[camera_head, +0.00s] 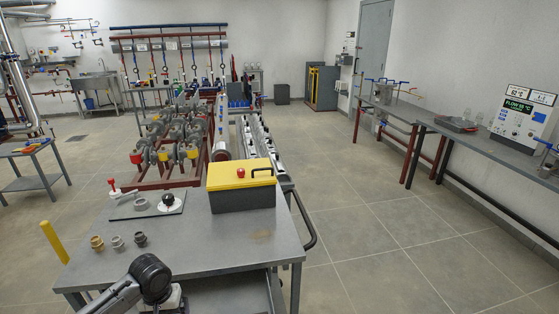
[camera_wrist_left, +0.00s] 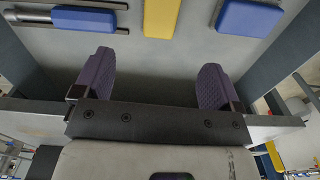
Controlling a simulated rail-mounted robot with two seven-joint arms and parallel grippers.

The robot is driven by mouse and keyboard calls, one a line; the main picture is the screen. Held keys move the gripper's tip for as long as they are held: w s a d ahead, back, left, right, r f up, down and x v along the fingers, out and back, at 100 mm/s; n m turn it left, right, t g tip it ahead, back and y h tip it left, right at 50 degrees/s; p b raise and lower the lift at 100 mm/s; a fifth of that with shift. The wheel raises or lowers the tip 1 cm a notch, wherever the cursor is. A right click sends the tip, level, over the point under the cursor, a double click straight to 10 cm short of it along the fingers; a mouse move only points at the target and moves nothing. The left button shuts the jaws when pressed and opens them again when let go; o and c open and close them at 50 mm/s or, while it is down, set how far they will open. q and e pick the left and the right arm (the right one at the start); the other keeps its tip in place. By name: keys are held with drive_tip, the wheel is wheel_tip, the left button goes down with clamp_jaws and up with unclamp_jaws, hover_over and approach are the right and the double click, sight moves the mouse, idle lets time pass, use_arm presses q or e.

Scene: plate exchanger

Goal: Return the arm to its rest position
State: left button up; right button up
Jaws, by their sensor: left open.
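My left gripper (camera_wrist_left: 155,84) shows in the left wrist view. Its two purple, ridged fingers are wide apart, with nothing between them. Beyond the fingers is a grey surface (camera_wrist_left: 180,62) bearing a yellow block-like piece (camera_wrist_left: 162,18) at the top middle, a blue piece (camera_wrist_left: 250,18) at the top right and a flat blue piece (camera_wrist_left: 85,18) on a metal strip at the top left. The fingers appear apart from all of these. In the head view, a dark arm link of mine rises at the bottom edge; no gripper fingers show there. My right gripper is not in view.
A grey table (camera_head: 215,240) stands close in front, with a yellow-lidded toolbox (camera_head: 241,185), several small fittings and a red-and-white tool (camera_head: 121,191). A red-framed pipe assembly (camera_head: 180,140) stands behind. A long bench (camera_head: 470,139) runs along the right wall. Open floor (camera_head: 370,230) lies between.

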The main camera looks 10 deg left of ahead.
use_arm(q)
drive_tip(key=w+d+r+m+t+y, duration=0.1)
drive_tip(key=w+d+r+m+t, duration=0.15)
drive_tip(key=r+m+t, duration=0.35)
drive_tip(key=w+d+r+m+t+y, duration=0.1)
drive_tip(key=w+d+r+m+t, duration=0.2)
drive_tip(key=r, duration=0.5)
drive_tip(key=s+d+r+m+t+h, duration=0.1)
drive_tip(key=s+d+r+t, duration=0.25)
drive_tip(key=s+d, duration=0.4)
drive_tip(key=s+f+n+g+p, duration=0.1)
drive_tip(key=s+f+n+g, duration=0.15)
drive_tip(key=s+f, duration=0.7)
drive_tip(key=s+f+n+g+h+p, duration=0.1)
drive_tip(key=s+f+g, duration=0.35)
drive_tip(key=s, duration=0.75)
drive_tip(key=s+f+n+g+p, duration=0.1)
drive_tip(key=s+f+g, duration=0.1)
drive_tip(key=s+f, duration=0.8)
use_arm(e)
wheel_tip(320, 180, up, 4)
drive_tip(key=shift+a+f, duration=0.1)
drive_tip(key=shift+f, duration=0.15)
use_arm(q)
wheel_tip(320, 180, up, 39)
drive_tip(key=s+p, duration=0.1)
drive_tip(key=p, duration=3.7)
drive_tip(key=shift+f, duration=0.15)
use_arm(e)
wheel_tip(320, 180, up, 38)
